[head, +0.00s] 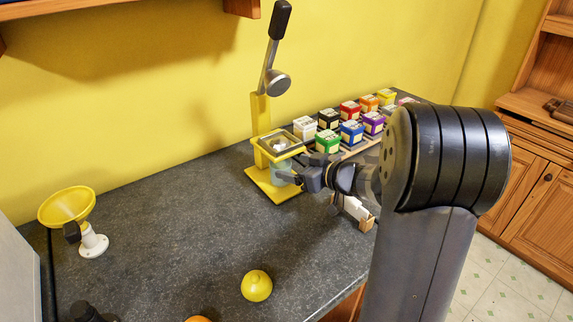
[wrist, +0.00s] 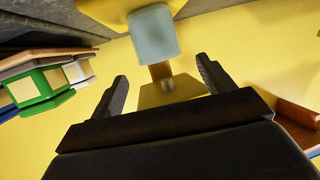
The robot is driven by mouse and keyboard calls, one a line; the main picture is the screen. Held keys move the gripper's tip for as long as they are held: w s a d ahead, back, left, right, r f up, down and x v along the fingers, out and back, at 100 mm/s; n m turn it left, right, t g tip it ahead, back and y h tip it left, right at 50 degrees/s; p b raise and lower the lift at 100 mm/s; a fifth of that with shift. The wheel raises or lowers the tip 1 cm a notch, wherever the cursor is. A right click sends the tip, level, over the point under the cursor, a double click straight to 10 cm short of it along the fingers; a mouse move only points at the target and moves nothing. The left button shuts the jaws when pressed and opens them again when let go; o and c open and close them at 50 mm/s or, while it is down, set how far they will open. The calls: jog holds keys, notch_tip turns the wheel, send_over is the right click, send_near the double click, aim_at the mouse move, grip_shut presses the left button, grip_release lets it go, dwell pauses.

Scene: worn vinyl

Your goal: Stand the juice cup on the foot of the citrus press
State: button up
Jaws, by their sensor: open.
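The citrus press (head: 260,115) is yellow, with a raised black-handled lever, and stands against the back wall. The pale blue, see-through juice cup (head: 281,171) is upright on the press's yellow foot (head: 268,190), under the square press head (head: 278,144). In the wrist view, which is upside down, the cup (wrist: 152,36) meets the foot (wrist: 105,10). My gripper (head: 297,180) is right of the cup. In the wrist view my gripper (wrist: 163,82) is open and empty. The cup is beyond its fingertips and apart from them. My gripper partly hides the cup in the head view.
Several colored boxes (head: 352,130) stand in rows right of the press, close to my arm. A yellow bowl on a white stand (head: 67,206) is at the left. A lemon (head: 256,286) lies near the front edge, with an orange fruit (head: 198,319) partly visible. The middle counter is clear.

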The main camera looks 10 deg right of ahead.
aim_at(284, 166)
jog(key=v, duration=0.7)
jog(key=shift+s, duration=0.2)
jog(key=shift+w+r, duration=0.1)
jog(key=x, duration=1.2)
jog(key=shift+f+b, duration=0.3)
jog(key=shift+f, duration=0.05)
jog(key=shift+s+d+r, duration=0.55)
jog(key=shift+s+r, duration=0.2)
jog(key=shift+r, duration=0.15)
jog(key=shift+f, duration=0.1)
